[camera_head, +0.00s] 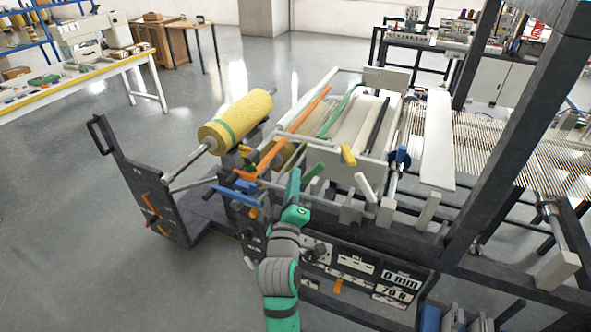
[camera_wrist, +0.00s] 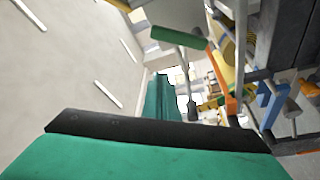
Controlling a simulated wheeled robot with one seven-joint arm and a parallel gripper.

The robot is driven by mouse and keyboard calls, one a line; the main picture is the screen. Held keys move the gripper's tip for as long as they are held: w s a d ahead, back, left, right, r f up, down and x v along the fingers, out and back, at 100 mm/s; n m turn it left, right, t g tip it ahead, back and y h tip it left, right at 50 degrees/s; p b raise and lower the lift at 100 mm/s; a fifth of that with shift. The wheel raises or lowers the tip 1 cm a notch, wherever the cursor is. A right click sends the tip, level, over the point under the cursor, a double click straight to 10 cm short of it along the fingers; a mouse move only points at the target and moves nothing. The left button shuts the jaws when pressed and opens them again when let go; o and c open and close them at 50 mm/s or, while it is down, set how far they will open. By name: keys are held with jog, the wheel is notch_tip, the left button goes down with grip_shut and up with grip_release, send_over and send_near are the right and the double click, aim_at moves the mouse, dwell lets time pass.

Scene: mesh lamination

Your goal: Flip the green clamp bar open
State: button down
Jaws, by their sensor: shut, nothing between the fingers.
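The green clamp bar (camera_head: 341,109) is a thin bar slanting across the machine's upper middle, between an orange bar and pale rollers. A short green handle (camera_head: 312,172) sits at the machine's near side, below the bar; a green handle on a pale rod also shows in the wrist view (camera_wrist: 180,38). My gripper (camera_head: 293,182) is in front of the machine, just left of the near green handle, and appears apart from it. It is shut and empty. In the wrist view its green and black parts fill the bottom and hide what lies behind.
An orange bar (camera_head: 296,122) runs beside the clamp bar. A yellow roll (camera_head: 236,118) is at the left, and a blue lever (camera_head: 236,195) is left of my gripper. A white panel (camera_head: 438,140) and a dark frame post (camera_head: 515,130) stand right. Open floor lies left.

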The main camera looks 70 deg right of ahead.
jog(key=shift+v, duration=2.3)
jog(key=w+a+f+n+t+y, duration=0.25)
jog(key=a+f, duration=0.35)
jog(key=a, duration=0.3)
jog(key=w+a+f+n+t+y, duration=0.1)
jog(key=w+a+f+t+y, duration=0.1)
jog(key=a+f+t+y, duration=0.5)
jog(key=w+a+f+n+y, duration=0.15)
jog(key=a+f, duration=0.35)
jog(key=a, duration=0.6)
jog(key=s+a+f+y, duration=0.1)
jog(key=s+a+y, duration=0.1)
jog(key=s+a, duration=0.3)
jog(key=s+a+f+m+y, duration=0.1)
jog(key=s+a, duration=0.4)
jog(key=a, duration=0.6)
jog(key=s+a+f+m+y, duration=0.1)
jog(key=s+a+f+y, duration=0.1)
jog(key=s+a+y, duration=0.3)
jog(key=s+a, duration=0.1)
jog(key=a, duration=0.2)
jog(key=shift+a+f, duration=0.25)
jog(key=shift+m, duration=0.3)
